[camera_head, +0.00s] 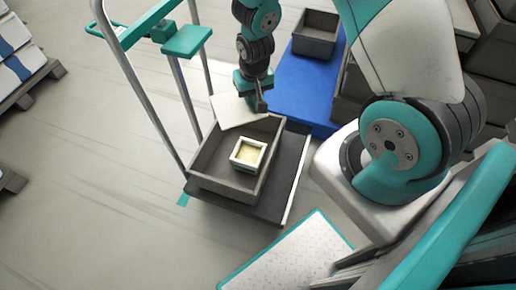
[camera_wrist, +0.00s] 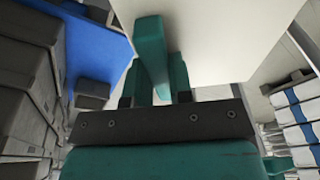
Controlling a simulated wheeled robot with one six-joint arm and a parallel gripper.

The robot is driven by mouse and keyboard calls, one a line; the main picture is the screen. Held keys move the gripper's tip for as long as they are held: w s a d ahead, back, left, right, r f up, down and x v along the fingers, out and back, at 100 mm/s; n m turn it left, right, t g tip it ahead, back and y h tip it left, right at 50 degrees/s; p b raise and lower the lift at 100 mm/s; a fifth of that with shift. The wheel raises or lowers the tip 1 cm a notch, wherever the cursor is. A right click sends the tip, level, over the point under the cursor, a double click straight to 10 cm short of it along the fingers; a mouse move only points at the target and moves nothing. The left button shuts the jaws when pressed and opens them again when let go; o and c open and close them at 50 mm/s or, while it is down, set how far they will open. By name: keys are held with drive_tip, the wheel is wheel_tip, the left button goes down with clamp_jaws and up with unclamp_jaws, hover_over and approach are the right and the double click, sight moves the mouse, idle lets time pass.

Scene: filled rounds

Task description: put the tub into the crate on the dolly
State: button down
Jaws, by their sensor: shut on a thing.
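My gripper (camera_head: 259,103) is shut on a white, flat-faced thing, which looks like the tub (camera_head: 234,110). In the wrist view the teal fingers (camera_wrist: 166,70) grip the edge of the tub (camera_wrist: 215,35), which fills the upper middle. Its inside is not visible. It is held over the far end of the grey crate (camera_head: 222,187), and appears above its rim. The crate stands on the dark dolly (camera_head: 292,172). A smaller white square box (camera_head: 248,153) with a yellowish inside sits in the crate.
The dolly's tall handle (camera_head: 143,88) rises left of the crate. A blue platform (camera_head: 299,92) with a grey bin (camera_head: 314,38) stands behind. A pale patterned panel (camera_head: 288,255) is in front. Pallets with white and blue packs (camera_head: 15,60) are far left.

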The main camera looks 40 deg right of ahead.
drive_tip(key=w+d+f+m+b, duration=0.1)
drive_tip(key=f+m+b, duration=0.1)
drive_tip(key=f+b, duration=0.7)
drive_tip(key=w+d+f+m+b, duration=0.1)
drive_tip(key=d+f+m+b, duration=0.1)
drive_tip(key=f+b, duration=0.8)
drive_tip(key=w+d+f+m+h+b, duration=0.1)
drive_tip(key=f+m+b, duration=0.3)
drive_tip(key=f+b, duration=0.6)
drive_tip(key=shift+d+g+b, duration=0.15)
drive_tip(key=shift+g+b, duration=0.15)
drive_tip(key=shift+b, duration=1.45)
drive_tip(key=shift+w, duration=0.1)
wheel_tip(320, 180, down, 8)
drive_tip(key=b, duration=0.6)
drive_tip(key=shift+b, duration=0.3)
drive_tip(key=shift+p, duration=0.35)
drive_tip(key=shift+f, duration=0.2)
